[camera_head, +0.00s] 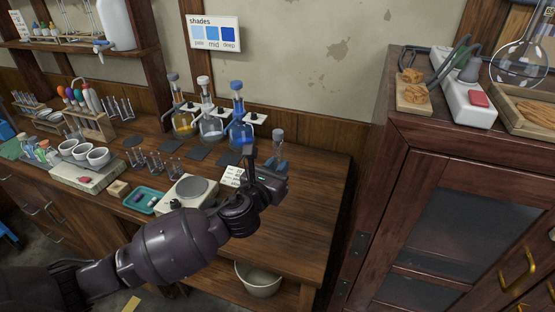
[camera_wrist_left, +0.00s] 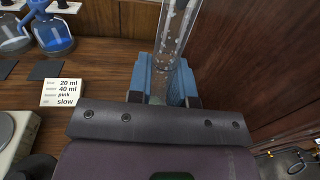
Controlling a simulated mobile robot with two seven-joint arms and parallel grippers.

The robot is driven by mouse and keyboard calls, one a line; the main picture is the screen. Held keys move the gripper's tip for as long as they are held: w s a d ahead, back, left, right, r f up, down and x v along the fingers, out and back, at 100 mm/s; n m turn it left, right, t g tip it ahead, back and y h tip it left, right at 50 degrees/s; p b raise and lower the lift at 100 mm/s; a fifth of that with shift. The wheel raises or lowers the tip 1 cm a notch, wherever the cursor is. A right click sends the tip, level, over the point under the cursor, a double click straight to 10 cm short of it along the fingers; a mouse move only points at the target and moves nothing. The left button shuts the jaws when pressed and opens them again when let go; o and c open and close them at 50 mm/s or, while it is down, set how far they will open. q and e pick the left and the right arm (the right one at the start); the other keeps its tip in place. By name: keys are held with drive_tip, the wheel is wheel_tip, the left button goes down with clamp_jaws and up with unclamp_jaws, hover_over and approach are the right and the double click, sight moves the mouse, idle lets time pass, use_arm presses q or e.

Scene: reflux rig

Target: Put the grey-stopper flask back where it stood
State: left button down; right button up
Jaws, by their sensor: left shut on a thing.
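Three stoppered flasks stand in a row at the back of the bench. The left one, a flask with a grey stopper (camera_head: 182,121), holds yellowish liquid. The middle flask has a pale stopper (camera_head: 211,129) and the right flask is blue with a blue stopper (camera_head: 240,134); the blue one also shows in the left wrist view (camera_wrist_left: 53,36). My left gripper (camera_head: 276,167) is to the right of them, shut on a clear glass vessel (camera_head: 278,138). In the left wrist view the vessel (camera_wrist_left: 176,35) looks like an upright tube; its lower part is hidden. My right gripper is out of view.
Dark square mats (camera_head: 228,158) lie before the flasks. A written card (camera_head: 233,175), a hotplate (camera_head: 191,190) and a teal tray (camera_head: 145,200) are to the left of my gripper. A tall wooden cabinet (camera_head: 385,170) stands close on the right. The bench's right front is bare.

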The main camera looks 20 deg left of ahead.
use_arm(q)
wheel_tip(320, 180, down, 8)
drive_tip(key=shift+r+b, duration=0.2)
drive_tip(key=shift+b, duration=0.7)
drive_tip(key=shift+f, duration=0.7)
wheel_tip(320, 180, down, 4)
drive_tip(key=shift+f+b, duration=0.15)
drive_tip(key=shift+b, duration=1)
drive_tip(key=c, duration=1)
unclamp_jaws()
drive_tip(key=shift+c, duration=0.2)
drive_tip(key=s+a, duration=0.2)
drive_tip(key=s, duration=1)
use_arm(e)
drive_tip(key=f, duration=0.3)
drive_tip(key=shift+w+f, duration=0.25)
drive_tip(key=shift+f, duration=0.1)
